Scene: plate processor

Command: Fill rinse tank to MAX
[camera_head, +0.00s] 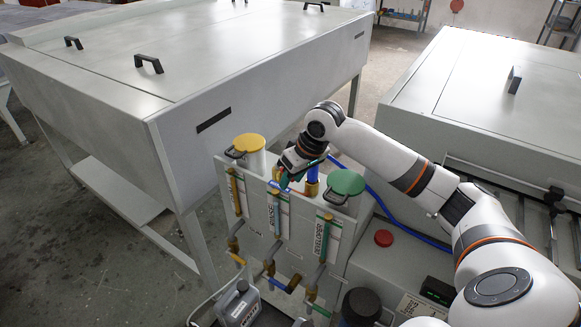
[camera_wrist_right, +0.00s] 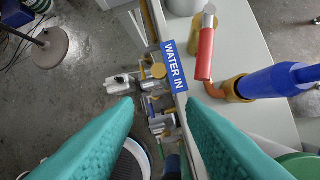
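The rinse tank is the middle section of the grey tank unit, marked by the RINSE label (camera_head: 271,213) with a sight tube (camera_head: 278,216) beside it; its level is too small to read. My right gripper (camera_head: 282,180) is above the tank's top front edge. In the right wrist view its teal fingers (camera_wrist_right: 158,105) are apart with nothing clamped between them. The red valve handle (camera_wrist_right: 205,52) lies ahead and right of the fingertips, above a brass elbow (camera_wrist_right: 214,90) joined to the blue hose (camera_wrist_right: 275,81). The WATER IN label (camera_wrist_right: 174,66) is beside it. My left gripper is out of view.
A yellow lid (camera_head: 249,142) and a green lid (camera_head: 346,182) flank the rinse section. Drain valves (camera_head: 273,284) line the lower front. A grey jug (camera_head: 238,305) and black-capped container (camera_head: 361,305) stand below. A red button (camera_head: 383,238) is to the right. Large grey cabinets stand either side.

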